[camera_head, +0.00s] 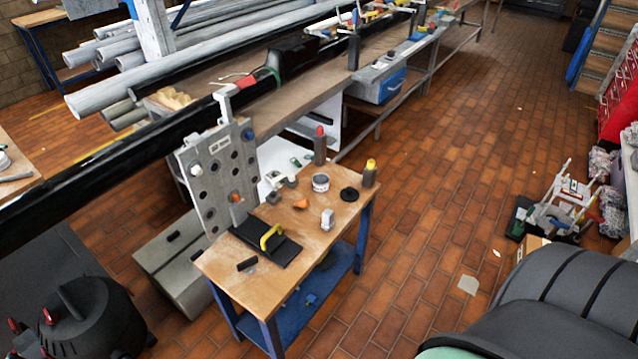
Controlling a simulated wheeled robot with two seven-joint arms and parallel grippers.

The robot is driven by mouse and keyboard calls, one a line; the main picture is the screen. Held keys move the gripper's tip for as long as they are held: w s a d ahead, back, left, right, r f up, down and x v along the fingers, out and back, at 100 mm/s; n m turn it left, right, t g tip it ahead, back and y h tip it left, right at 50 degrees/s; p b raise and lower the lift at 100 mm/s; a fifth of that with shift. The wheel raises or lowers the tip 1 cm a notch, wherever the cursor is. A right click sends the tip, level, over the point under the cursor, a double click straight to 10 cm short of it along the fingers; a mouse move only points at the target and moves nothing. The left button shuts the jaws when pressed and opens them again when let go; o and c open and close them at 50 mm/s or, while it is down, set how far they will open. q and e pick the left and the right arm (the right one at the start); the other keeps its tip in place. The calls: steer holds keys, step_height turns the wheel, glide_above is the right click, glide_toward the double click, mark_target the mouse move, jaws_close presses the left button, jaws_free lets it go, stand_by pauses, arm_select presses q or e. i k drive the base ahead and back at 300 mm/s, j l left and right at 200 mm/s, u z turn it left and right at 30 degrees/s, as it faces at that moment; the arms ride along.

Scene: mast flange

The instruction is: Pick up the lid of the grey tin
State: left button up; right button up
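A small grey tin (320,183) with a pale label band stands upright on the wooden top of a small blue-legged table (222,266). Its top looks grey; at this size I cannot tell whether a lid sits on it. A flat black disc (349,194) lies on the tabletop just right of the tin, apart from it; I cannot tell whether it is the lid. Neither of my grippers is in view.
Near the tin stand a red-capped bottle (320,146), a yellow-capped bottle (370,173) and a small grey object (327,220). A black plate with a yellow handle (271,237) lies nearer. A grey holed plate (220,172) rises along the table's left side. Tiled floor right of the table is mostly clear.

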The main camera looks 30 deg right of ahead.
mark_target(349, 194)
steer(key=z, duration=1.25)
